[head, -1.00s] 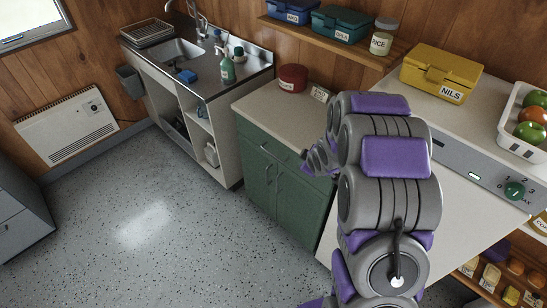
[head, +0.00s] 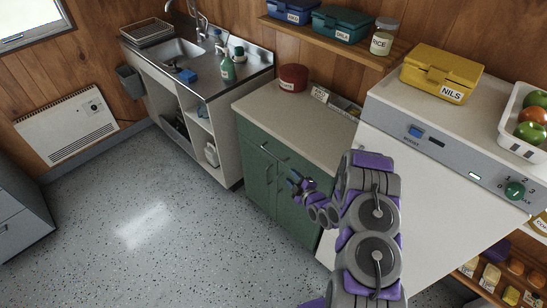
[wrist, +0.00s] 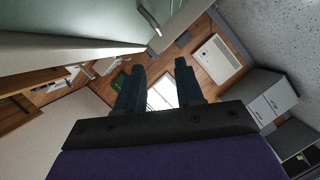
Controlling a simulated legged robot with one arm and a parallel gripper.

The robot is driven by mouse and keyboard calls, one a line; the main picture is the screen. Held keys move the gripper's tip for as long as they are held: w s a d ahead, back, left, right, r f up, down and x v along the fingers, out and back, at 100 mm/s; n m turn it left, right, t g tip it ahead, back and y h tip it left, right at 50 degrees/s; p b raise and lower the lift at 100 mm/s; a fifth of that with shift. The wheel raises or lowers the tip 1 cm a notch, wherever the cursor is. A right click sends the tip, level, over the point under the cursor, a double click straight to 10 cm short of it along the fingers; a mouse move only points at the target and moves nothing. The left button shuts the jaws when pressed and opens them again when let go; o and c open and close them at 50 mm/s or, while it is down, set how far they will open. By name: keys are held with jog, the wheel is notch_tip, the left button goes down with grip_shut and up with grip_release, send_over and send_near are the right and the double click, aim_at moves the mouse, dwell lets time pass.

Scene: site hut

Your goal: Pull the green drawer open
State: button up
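The green drawer (head: 253,138) is the top front of the green cabinet under the beige counter. It looks shut, with a metal handle (head: 266,148) on its front. My gripper (head: 293,181) is in front of the cabinet, to the right of and lower than the drawer handle, by the green doors. In the wrist view my gripper (wrist: 159,67) has its two dark fingers apart with nothing between them. A pale green front (wrist: 60,50) and a metal handle (wrist: 150,20) show beyond the fingers at the top; I cannot tell which handle it is.
Two green doors (head: 261,183) with upright handles are below the drawer. The counter (head: 290,115) holds a red tin (head: 293,77). A white-topped unit (head: 440,190) stands to the right. The speckled floor (head: 140,220) in front is clear.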

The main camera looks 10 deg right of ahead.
aim_at(274, 156)
jog(key=b+x, duration=0.3)
jog(key=x, duration=1.4)
jog(key=shift+w+f, duration=0.1)
jog(key=shift+w, duration=0.05)
jog(key=shift+d, duration=0.1)
jog(key=shift+c, duration=0.5)
grip_shut()
